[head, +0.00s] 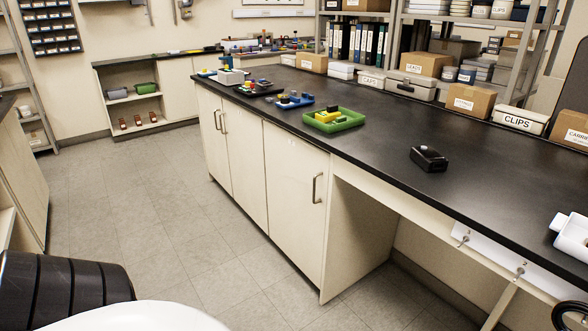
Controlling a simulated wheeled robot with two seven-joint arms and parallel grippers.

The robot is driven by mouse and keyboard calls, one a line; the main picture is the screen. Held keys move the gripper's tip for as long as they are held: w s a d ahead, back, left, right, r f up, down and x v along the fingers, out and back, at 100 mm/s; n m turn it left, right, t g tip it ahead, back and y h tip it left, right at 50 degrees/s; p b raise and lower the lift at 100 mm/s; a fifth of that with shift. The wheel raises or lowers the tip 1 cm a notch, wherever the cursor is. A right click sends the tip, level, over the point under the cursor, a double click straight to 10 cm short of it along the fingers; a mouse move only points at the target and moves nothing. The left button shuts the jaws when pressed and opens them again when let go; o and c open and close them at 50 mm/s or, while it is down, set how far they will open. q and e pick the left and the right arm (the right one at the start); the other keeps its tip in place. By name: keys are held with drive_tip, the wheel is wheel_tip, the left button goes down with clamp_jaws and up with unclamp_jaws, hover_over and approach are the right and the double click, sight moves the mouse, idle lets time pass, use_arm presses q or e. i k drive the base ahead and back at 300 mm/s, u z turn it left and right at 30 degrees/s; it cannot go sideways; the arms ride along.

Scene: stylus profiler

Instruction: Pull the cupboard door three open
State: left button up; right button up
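The bench cupboards have pale cream doors. The nearest door (290,190) is the third from the far end and looks shut, flush with the cupboard front. Its vertical bar handle (317,188) is near its right edge. Two further doors, the far one (208,135) and the middle one (243,160), also look shut, with handles (220,122) side by side where they meet. I cannot read a number on any door. Neither of my grippers shows in the head view, and nothing touches the handles.
The black benchtop (375,165) overhangs the doors and holds a green tray (333,121) and a small black device (428,158). An open knee space lies right of the nearest door. The grey tiled floor (150,215) before the doors is clear.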

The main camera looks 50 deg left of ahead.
sight(298, 171)
drive_tip(key=u, duration=0.15)
drive_tip(key=i, duration=0.35)
drive_tip(key=u, duration=1.05)
drive_tip(key=i, duration=0.7)
drive_tip(key=u, duration=1.55)
drive_tip(key=k, duration=0.2)
drive_tip(key=z, duration=1.2)
